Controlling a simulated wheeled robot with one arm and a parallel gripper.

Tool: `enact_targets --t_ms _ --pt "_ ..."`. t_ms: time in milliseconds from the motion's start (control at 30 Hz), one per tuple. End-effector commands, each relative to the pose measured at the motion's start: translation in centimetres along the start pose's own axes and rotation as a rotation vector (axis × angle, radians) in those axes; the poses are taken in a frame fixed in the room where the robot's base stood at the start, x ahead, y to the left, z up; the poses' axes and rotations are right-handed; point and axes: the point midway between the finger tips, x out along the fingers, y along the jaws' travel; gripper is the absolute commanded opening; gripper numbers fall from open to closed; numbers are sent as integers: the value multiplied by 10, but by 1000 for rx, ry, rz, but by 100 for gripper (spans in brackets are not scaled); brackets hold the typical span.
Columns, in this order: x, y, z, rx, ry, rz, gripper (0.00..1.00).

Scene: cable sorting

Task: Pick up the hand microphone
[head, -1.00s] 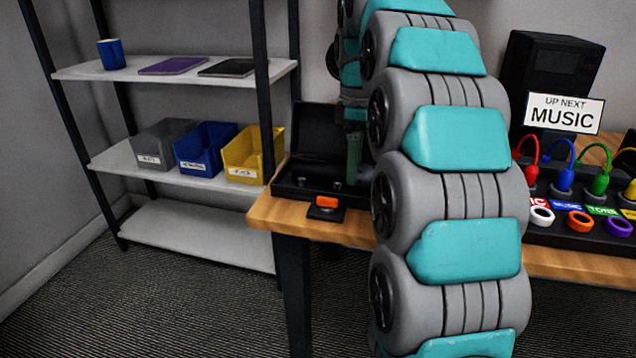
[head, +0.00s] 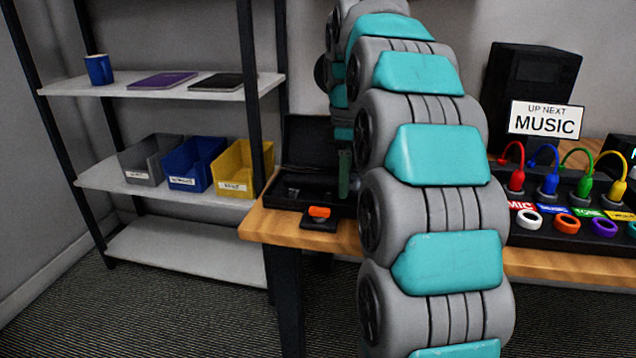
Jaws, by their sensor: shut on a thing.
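My gripper (head: 345,173) is only partly in view, as a narrow dark green part at the right side of an open black case (head: 306,146) on the wooden desk. My own arm covers most of the view around it. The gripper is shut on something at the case. No hand microphone can be made out clearly. What the jaws hold is hidden or too dark and small to see, so I cannot tell whether it is lifted clear of the case.
A small black block with an orange top (head: 319,212) sits at the desk's front edge. A cable board with coloured plugs (head: 568,225), a "MUSIC" sign (head: 545,120) and a black speaker (head: 531,80) stand right. A shelf (head: 160,192) with grey, blue and yellow bins stands left.

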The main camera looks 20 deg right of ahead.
Motion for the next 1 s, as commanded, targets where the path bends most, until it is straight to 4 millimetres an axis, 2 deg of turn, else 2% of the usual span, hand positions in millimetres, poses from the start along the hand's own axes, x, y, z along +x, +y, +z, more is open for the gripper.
enact_targets --t_ms 33,200,667,1000 --pt "0 0 0 0 0 0 19" --pt "0 0 0 0 0 0 0" --pt "-1 0 0 0 0 1 0" --pt "-16 1 -1 0 2 6 0"
